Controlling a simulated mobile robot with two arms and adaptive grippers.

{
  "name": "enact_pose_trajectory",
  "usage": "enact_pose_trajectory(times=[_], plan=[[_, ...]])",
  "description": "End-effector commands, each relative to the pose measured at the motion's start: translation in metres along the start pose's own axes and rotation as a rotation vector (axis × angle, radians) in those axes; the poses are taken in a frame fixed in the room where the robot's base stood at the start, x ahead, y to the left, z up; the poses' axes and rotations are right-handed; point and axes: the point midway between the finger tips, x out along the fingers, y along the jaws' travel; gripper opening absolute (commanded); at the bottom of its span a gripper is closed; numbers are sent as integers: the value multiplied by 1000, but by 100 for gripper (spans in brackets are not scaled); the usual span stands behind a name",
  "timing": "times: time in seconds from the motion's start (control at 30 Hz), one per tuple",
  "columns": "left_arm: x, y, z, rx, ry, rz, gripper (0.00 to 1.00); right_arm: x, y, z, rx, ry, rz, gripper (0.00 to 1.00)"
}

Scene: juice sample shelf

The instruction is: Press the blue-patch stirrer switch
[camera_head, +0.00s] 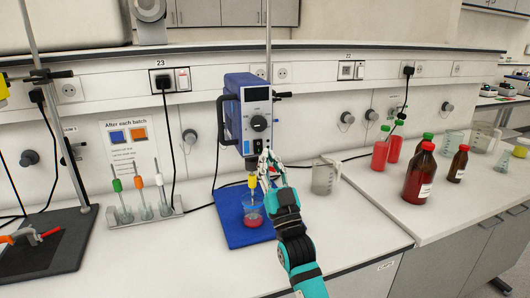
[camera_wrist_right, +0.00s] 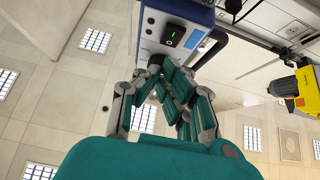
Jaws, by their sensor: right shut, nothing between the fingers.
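The blue stirrer (camera_head: 248,115) hangs on a stand rod above a blue patch (camera_head: 236,232) on the bench. A beaker with red liquid (camera_head: 253,217) stands on the patch below its yellow chuck (camera_head: 253,181). In the right wrist view the stirrer (camera_wrist_right: 180,15) shows a black switch (camera_wrist_right: 175,37) with a green mark. My right gripper (camera_head: 266,160) is shut and empty, with its fingertips close under the stirrer's lower front. In the wrist view the gripper (camera_wrist_right: 164,66) lies just below the switch; I cannot tell whether it touches. My left gripper is out of view.
A rack with stirring tools (camera_head: 145,212) stands left of the patch. A clear jug (camera_head: 325,176) is to the right of my arm. Brown bottles (camera_head: 419,175) and red bottles (camera_head: 380,150) stand on the right bench. A yellow device (camera_wrist_right: 303,92) shows in the wrist view.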

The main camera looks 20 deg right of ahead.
Motion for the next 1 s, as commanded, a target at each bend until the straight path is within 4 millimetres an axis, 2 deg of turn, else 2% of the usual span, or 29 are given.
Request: enact_pose_trajectory(times=[0.1, 0.23, 0.63, 0.8, 1.0], plan=[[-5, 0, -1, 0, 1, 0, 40, 11, 0, 13, 0, -5, 0, 0], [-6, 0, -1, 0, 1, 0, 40, 17, 0, 20, 0, -5, 0, 0], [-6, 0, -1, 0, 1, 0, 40, 18, 0, 23, 0, -4, 0, 0], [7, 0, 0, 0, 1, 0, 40, 21, 0, 33, 0, 2, 0, 0], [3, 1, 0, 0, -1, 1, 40, 22, 0, 30, 0, 1, 0, 0]])
